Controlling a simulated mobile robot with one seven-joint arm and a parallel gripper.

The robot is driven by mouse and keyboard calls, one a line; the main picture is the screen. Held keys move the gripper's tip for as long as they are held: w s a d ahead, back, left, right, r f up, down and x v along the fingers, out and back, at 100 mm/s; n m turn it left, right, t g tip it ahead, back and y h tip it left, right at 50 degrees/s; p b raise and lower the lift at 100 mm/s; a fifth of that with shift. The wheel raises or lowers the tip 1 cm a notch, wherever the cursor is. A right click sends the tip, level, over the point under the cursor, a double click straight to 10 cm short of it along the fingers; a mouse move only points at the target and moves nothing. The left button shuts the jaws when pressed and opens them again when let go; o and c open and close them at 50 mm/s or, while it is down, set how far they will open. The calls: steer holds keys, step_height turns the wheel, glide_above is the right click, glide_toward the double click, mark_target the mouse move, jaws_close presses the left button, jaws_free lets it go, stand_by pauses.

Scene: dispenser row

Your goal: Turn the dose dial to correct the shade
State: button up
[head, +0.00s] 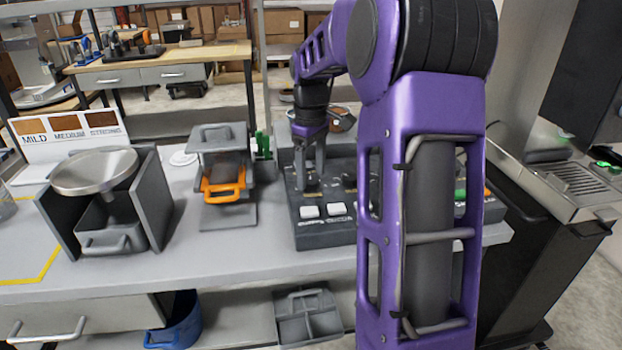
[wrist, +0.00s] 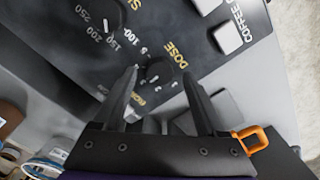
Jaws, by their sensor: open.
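The dose dial (wrist: 157,73) is a small dark round knob with a pale pointer mark on a dark panel, beside the yellow word DOSE. My gripper (wrist: 161,80) is open, its two dark fingers pointing at the panel on either side of the dial. I cannot tell whether they touch it. A shade card (head: 68,132) with brown patches marked MILD, MEDIUM and STRONG stands at the left.
A larger dial (wrist: 95,14) with numbers up to 250 is close by. White buttons (head: 310,211) line the panel's front. A grey unit with an orange handle (head: 223,185) and a stand with a round metal pan (head: 94,172) are to the left.

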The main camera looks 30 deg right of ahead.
steer(key=shift+f, duration=0.6)
jaws_close()
